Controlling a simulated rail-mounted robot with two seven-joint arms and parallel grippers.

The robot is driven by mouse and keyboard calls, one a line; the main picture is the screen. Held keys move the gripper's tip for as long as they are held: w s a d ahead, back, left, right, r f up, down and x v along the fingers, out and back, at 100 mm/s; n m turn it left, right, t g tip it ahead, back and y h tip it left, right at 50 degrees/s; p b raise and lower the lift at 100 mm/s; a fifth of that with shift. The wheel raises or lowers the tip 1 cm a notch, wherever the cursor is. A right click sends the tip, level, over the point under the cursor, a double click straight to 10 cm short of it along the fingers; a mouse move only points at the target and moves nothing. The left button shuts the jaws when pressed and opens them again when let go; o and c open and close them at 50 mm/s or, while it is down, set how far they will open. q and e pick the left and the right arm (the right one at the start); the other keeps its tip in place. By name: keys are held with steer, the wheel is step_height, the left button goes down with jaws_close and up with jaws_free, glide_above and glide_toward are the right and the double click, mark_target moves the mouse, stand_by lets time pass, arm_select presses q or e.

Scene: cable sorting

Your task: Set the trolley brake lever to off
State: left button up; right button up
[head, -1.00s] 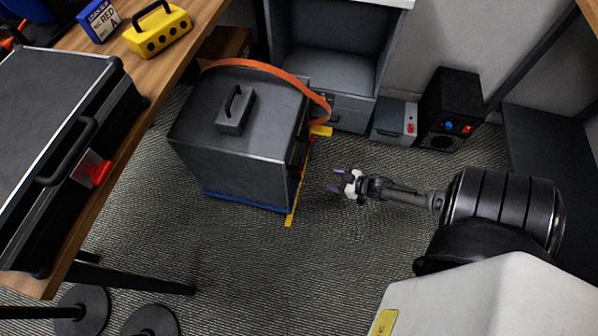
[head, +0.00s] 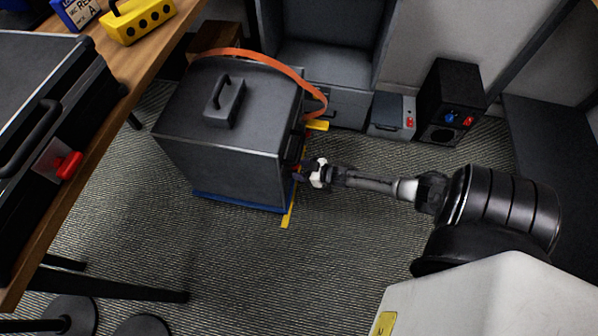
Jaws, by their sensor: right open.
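A dark grey box-shaped trolley (head: 218,135) stands on the carpet, with a handled lid on top and a blue edge at its base. My right gripper (head: 301,172) is open at the trolley's right side, its fingertips close against that side. A small red part shows by the fingertips; I cannot tell whether it is the brake lever, or how the lever is set. The gripper and the trolley's edge hide most of that side, and I cannot tell whether the fingers touch it. My left gripper is not in view.
An orange strap (head: 262,63) arches over the trolley's back edge. Yellow tape (head: 287,210) marks the floor at its right. A grey box (head: 391,116) and a black unit (head: 447,100) stand behind my right arm.

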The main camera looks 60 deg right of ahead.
steer(key=shift+w+a+f, duration=0.1)
steer(key=shift+w+f, duration=0.15)
steer(key=shift+w, duration=0.25)
steer(key=shift+r, duration=0.1)
jaws_close()
stand_by(0.3)
